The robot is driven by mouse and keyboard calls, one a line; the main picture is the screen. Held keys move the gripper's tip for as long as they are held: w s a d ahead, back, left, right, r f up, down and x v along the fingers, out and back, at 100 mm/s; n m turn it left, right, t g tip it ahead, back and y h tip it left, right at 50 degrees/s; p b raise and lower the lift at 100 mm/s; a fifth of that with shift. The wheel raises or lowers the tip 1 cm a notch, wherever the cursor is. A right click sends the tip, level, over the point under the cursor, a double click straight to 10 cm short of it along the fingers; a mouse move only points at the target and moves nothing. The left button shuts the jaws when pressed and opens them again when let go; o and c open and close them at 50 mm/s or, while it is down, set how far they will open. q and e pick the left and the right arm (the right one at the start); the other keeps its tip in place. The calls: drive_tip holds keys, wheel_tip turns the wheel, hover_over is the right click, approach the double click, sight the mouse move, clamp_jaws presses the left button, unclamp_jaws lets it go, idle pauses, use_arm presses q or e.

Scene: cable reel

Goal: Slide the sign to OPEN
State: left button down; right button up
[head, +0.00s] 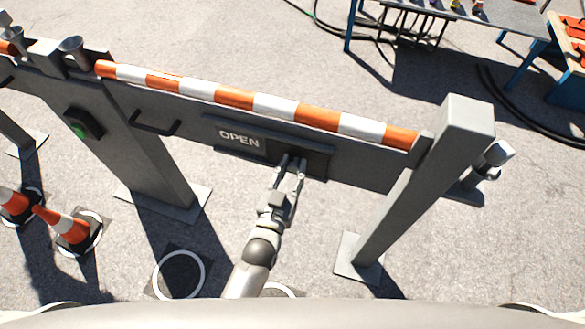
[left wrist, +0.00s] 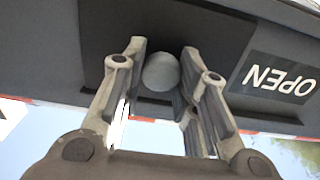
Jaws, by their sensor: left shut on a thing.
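The sign (head: 239,138) is a dark panel on the grey barrier board, with the white word OPEN showing on its left part. The word also shows upside down at the right of the left wrist view (left wrist: 279,82). A darker sliding plate (head: 316,161) covers the right part of the sign. A round grey knob (left wrist: 161,72) stands out from this plate (left wrist: 217,35). My left gripper (head: 291,160) is at the plate, just right of the word, with its fingers on either side of the knob, shut on it. In the head view the fingers hide the knob. My right gripper is out of view.
An orange and white striped bar (head: 275,105) runs along the board's top. Grey posts stand left (head: 150,150) and right (head: 420,180). A handle (head: 155,126) sits left of the sign. Traffic cones (head: 68,226) stand at lower left. A blue-legged table (head: 505,18) is at upper right.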

use_arm(q)
drive_tip(key=c, duration=1.1)
unclamp_jaws()
drive_tip(key=shift+d, duration=0.35)
drive_tip(key=shift+s+a, duration=0.2)
drive_tip(key=shift+s, duration=0.05)
drive_tip(key=v, duration=1.1)
drive_tip(key=shift+s, duration=0.3)
drive_tip(key=s+a+f+g+y, duration=0.1)
drive_tip(key=s+a+f+g, duration=0.2)
drive_tip(key=f, duration=0.7)
drive_tip(key=s+a+f+g+y, duration=0.1)
drive_tip(key=s+a+f+g, duration=0.2)
drive_tip(key=f, duration=0.7)
drive_tip(key=s+a+f+g+y, duration=0.1)
drive_tip(key=s+a+f+g, duration=0.2)
drive_tip(key=f, duration=0.7)
drive_tip(key=s+a+f+g+y, duration=0.1)
drive_tip(key=s+a+f+g, duration=0.2)
drive_tip(key=s, duration=0.6)
drive_tip(key=s+a+f+n+g+y, duration=0.1)
drive_tip(key=s+a+f+g, duration=0.3)
drive_tip(key=s+a+f, duration=0.4)
wheel_tip(320, 180, down, 2)
drive_tip(key=shift+s+y, duration=0.3)
drive_tip(key=shift+s, duration=0.85)
